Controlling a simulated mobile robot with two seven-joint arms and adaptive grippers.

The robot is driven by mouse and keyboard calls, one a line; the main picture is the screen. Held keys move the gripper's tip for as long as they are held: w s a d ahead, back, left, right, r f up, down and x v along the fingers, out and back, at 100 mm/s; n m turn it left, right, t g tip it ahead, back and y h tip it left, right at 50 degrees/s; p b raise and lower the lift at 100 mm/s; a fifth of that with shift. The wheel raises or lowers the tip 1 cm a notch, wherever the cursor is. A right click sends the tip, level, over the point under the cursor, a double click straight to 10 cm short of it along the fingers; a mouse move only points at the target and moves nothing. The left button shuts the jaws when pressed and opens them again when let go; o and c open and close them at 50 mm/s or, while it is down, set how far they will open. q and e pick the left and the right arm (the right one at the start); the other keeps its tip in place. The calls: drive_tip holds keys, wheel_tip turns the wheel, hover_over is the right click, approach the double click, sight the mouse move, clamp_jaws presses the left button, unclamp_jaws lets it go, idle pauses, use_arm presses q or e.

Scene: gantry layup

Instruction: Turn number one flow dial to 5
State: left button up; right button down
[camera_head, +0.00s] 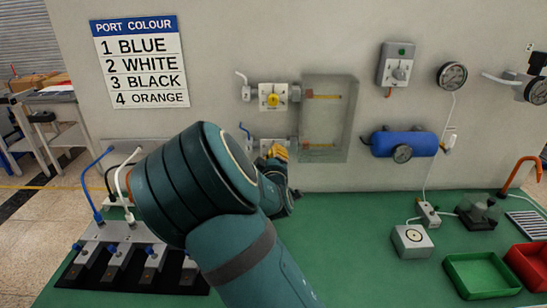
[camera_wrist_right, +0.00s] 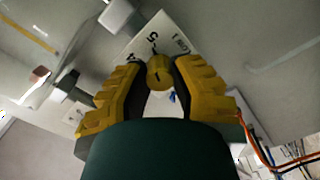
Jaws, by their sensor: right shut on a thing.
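The lower flow dial, its plate marked 1 (camera_wrist_right: 172,38), fills the middle of the right wrist view. Its round yellow knob (camera_wrist_right: 159,72) sits between the yellow fingers of my right gripper (camera_wrist_right: 160,84), which is shut on it. A 5 is readable on the plate above the knob; the knob's exact setting is unclear. In the head view my right gripper (camera_head: 279,155) is at the lower dial on the wall and hides most of it. The upper dial (camera_head: 273,97) has a yellow knob and stands free. My left gripper is not in view.
A clear box (camera_head: 330,84) with two horizontal tubes is on the wall just right of the dials. A port colour sign (camera_head: 139,62) hangs left. A blue tank (camera_head: 408,143) is farther right.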

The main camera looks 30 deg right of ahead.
drive_tip(key=shift+m, duration=0.7)
drive_tip(key=shift+r, duration=0.1)
drive_tip(key=c, duration=0.7)
unclamp_jaws()
drive_tip(key=shift+c, duration=0.2)
drive_tip(key=v, duration=1.2)
